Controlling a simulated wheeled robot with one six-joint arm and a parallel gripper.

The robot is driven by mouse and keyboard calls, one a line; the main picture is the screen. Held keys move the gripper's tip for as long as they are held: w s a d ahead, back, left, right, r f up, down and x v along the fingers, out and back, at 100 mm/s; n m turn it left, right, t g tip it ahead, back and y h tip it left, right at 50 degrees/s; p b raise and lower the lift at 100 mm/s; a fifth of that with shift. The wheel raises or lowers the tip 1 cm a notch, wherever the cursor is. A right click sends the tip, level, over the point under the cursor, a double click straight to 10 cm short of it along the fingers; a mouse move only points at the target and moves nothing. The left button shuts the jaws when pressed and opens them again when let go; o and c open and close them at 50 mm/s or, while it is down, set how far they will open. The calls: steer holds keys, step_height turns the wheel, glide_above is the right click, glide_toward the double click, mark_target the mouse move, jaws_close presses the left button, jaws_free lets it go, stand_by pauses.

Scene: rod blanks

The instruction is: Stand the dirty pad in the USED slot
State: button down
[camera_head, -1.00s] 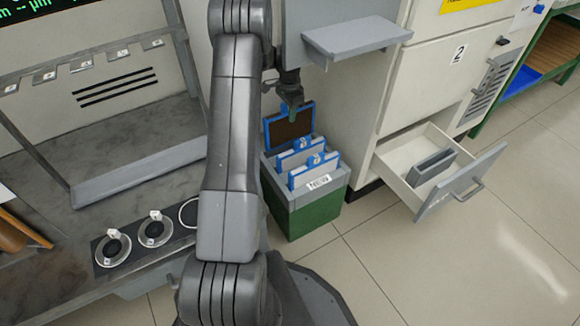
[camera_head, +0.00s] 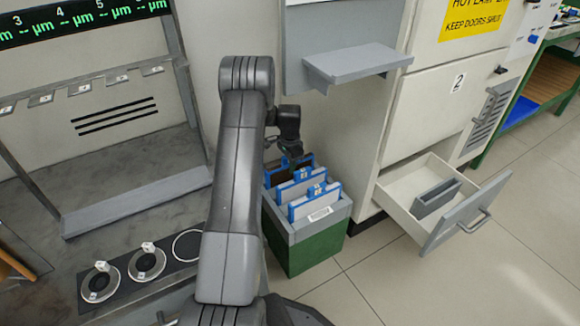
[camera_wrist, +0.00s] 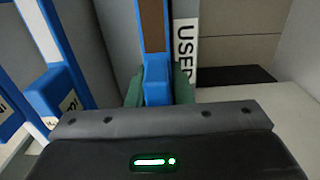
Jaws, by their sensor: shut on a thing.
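The dirty pad (camera_head: 279,177) has a brown face in a blue frame. It is upright at the rear of the green box with a grey rim (camera_head: 343,207), behind two cleaner pads. Its lower part is hidden by the box and those pads, so I cannot tell whether it touches the bottom. My gripper (camera_head: 293,154) is shut on its blue top tab. In the wrist view the green fingers (camera_wrist: 158,88) hold the tab from both sides, with the brown face (camera_wrist: 152,25) beyond. The USED label (camera_wrist: 186,50) is just right of the pad.
Two blue-framed pale pads (camera_head: 298,187) (camera_head: 309,202) stand in front in the same box. A grey shelf (camera_head: 350,62) juts out above. An open drawer (camera_head: 425,200) is at the right. A bench with round dishes (camera_head: 148,262) is at the left. Floor in front is clear.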

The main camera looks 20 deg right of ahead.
steer(key=shift+f, duration=0.2)
steer(key=c, duration=1.3)
jaws_free()
steer(key=shift+r, duration=0.1)
step_height(320, 180, up, 12)
steer(key=p, duration=0.4)
steer(key=shift+r, duration=0.1)
